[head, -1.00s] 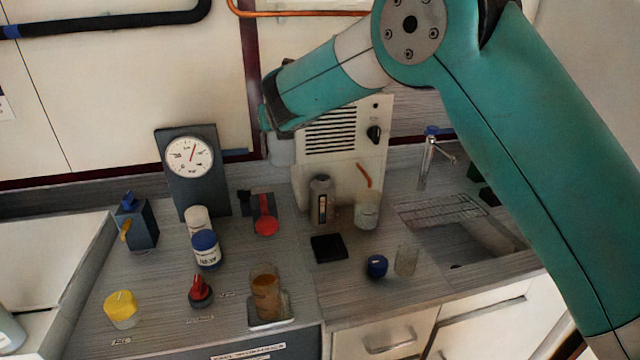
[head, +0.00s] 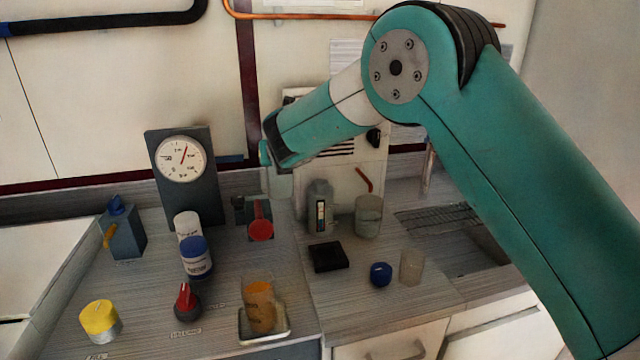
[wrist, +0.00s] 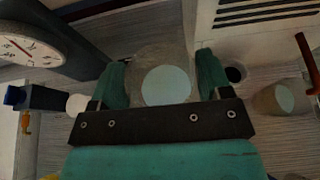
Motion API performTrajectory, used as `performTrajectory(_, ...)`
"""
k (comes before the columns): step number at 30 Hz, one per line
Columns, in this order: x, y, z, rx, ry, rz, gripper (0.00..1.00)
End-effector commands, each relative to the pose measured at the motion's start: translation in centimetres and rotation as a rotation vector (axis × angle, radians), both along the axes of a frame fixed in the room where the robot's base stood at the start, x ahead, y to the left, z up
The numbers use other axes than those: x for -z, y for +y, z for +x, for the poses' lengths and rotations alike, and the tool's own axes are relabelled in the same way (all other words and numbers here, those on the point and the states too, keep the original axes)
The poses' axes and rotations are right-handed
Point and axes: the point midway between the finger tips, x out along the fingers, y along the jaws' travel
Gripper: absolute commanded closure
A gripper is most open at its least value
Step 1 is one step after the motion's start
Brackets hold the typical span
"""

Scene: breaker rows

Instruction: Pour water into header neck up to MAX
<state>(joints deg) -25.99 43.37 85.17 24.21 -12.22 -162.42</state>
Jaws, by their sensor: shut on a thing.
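My gripper (wrist: 163,78) is shut on a translucent vessel (wrist: 165,52) with a pale round surface inside, seen from above between the fingers in the wrist view. In the head view the vessel (head: 281,184) hangs below my wrist, above the counter and left of a grey container. That grey container (head: 319,210) has a light sight strip on its front and looks like the header. A dark round opening (wrist: 236,75), apparently its neck, shows just right of the right finger. The MAX mark is too small to read.
A clear beaker (head: 368,216) stands right of the grey container. A white louvred unit (head: 378,165) is close behind. A dial gauge (head: 181,160) on a dark stand and a red-handled valve (head: 260,222) are left. A black pad (head: 328,256) lies in front.

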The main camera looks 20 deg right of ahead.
Motion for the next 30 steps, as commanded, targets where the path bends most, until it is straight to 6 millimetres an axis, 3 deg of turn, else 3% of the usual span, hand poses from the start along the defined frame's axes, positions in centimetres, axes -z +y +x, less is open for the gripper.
performTrajectory(30, -0.6, -5.1, 1.3, -0.002, 0.122, 0.467, 0.76)
